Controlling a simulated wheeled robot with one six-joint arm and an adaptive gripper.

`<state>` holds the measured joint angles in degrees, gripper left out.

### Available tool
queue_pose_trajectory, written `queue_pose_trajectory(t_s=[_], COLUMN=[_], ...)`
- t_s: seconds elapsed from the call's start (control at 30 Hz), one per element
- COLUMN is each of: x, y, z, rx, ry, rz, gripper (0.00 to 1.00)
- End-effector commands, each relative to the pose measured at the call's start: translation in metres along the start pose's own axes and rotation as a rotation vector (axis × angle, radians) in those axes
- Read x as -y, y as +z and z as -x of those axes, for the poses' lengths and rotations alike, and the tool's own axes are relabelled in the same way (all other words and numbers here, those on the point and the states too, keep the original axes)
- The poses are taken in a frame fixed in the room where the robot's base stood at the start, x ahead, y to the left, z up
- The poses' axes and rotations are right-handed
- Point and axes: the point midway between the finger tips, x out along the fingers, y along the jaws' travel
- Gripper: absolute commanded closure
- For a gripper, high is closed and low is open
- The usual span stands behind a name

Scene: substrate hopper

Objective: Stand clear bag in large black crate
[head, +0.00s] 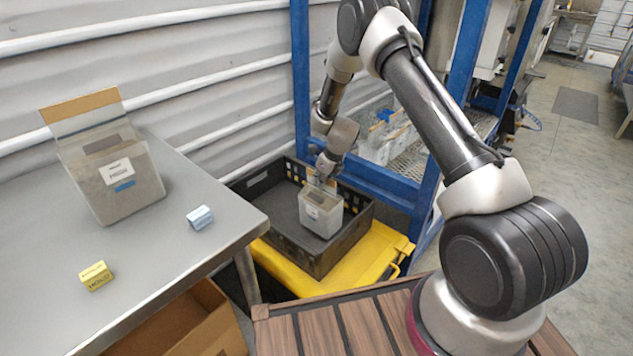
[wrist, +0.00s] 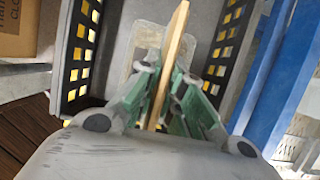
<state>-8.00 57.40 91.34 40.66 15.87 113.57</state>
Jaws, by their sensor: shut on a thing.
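A clear bag (head: 321,211) with grey contents and a white label is in the large black crate (head: 345,240), upright or nearly so. Whether its base touches the crate floor I cannot tell. My gripper (head: 328,172) is above it, shut on the bag's top flap. In the wrist view my gripper (wrist: 162,100) has its green-lined fingers closed on the thin tan top edge, and the bag (wrist: 148,45) shows partly behind them. The crate's slotted walls (wrist: 85,35) stand on both sides. The bag's lower part is hidden in the wrist view.
The crate rests on a yellow lift (head: 375,255) beside a blue frame (head: 300,80). A grey table (head: 180,255) at left holds another clear bag (head: 112,175), a small blue-white box (head: 200,217) and a yellow box (head: 96,276). A cardboard box (head: 205,325) sits below.

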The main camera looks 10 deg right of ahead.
Motion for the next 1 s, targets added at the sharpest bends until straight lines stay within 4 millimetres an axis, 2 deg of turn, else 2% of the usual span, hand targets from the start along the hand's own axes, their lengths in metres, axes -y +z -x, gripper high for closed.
queue_pose_trajectory(t_s=[0.27,0.5,0.87,0.9,1.0], x=[0.001,0.001,0.001,0.0,0.0], y=[-0.006,-0.017,-0.018,-0.019,-0.019], z=[-0.018,-0.045,-0.048,-0.049,-0.049], rx=[0.002,0.001,0.002,0.0,0.0], ry=[0.0,-0.001,-0.001,0.001,0.001], rz=[0.002,0.002,0.002,0.002,0.002], gripper=[1.0,1.0,1.0,0.83,0.69])
